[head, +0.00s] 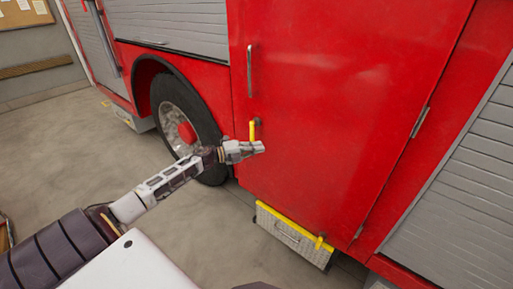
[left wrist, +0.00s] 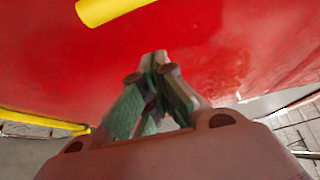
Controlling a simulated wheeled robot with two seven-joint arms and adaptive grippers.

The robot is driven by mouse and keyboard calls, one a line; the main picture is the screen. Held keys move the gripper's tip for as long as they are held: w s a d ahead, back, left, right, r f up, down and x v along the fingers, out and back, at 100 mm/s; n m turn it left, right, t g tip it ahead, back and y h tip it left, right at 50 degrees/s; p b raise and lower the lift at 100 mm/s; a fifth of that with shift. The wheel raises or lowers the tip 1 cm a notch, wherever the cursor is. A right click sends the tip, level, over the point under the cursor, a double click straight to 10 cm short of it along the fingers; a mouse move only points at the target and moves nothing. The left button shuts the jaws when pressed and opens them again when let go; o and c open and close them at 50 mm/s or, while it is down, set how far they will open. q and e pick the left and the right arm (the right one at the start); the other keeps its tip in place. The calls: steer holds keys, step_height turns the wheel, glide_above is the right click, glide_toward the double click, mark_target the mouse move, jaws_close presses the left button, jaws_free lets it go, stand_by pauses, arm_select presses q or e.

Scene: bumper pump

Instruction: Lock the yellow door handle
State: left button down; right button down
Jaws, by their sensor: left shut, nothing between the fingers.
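The yellow door handle (head: 252,131) is on the red door (head: 330,110) of the truck, near the door's left edge. It hangs roughly upright in the head view. In the left wrist view the yellow handle (left wrist: 108,9) shows at the top, cut off by the frame edge. My left gripper (head: 262,147) is just below and slightly right of the handle in the head view. Its fingertips (left wrist: 154,56) are shut together and empty, apart from the handle in the wrist view. My right gripper is not in view.
A silver grab bar (head: 249,70) is fixed above the handle. A step with a yellow edge (head: 292,237) juts out below the door. A wheel (head: 184,125) is at the left. Grey floor (head: 60,150) is open at the left.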

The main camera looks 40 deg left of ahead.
arm_select(q)
steer(key=v, duration=1)
steer(key=shift+f, duration=0.25)
stand_by(0.5)
steer(key=shift+w, duration=0.1)
stand_by(0.6)
